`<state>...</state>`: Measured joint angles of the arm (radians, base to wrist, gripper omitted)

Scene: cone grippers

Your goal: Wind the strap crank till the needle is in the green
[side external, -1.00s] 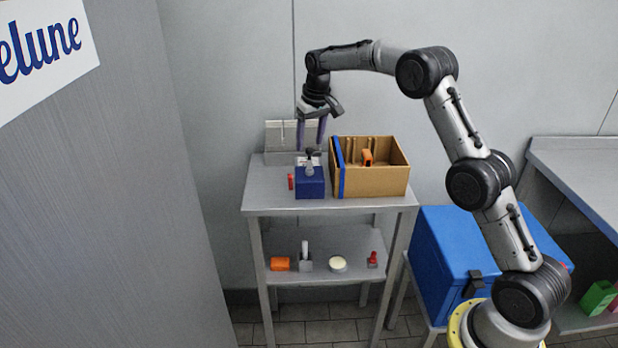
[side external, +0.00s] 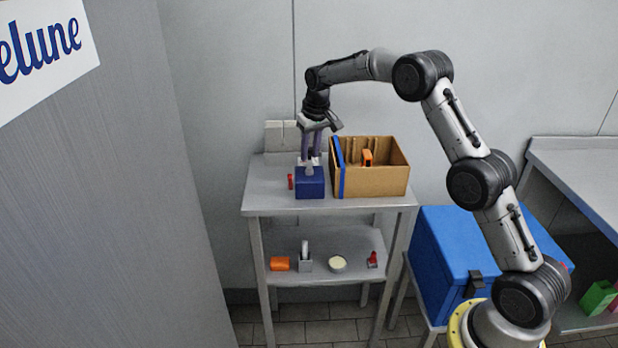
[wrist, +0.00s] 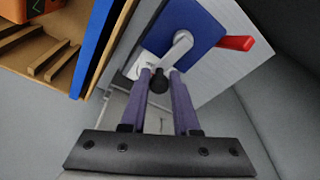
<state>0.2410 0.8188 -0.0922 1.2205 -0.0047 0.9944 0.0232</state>
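A dark blue block (side external: 309,185) sits on the upper shelf; it also shows in the wrist view (wrist: 208,22). A pale grey crank arm (wrist: 177,50) is mounted on it and ends in a black knob (wrist: 158,83). My gripper (side external: 310,158) points down over the block. In the wrist view its two purple fingers (wrist: 160,75) stand on either side of the knob, drawn in close and apparently gripping it. A white part (wrist: 142,64) lies beside the crank, partly hidden by the fingers. I cannot make out a needle or green zone.
A red piece (side external: 290,181) is beside the block. A cardboard box (side external: 378,184) with a blue edge strip (side external: 340,165) stands close on the right. A pale upright panel (side external: 274,136) is behind. Small items, including an orange one (side external: 279,264), lie on the lower shelf.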

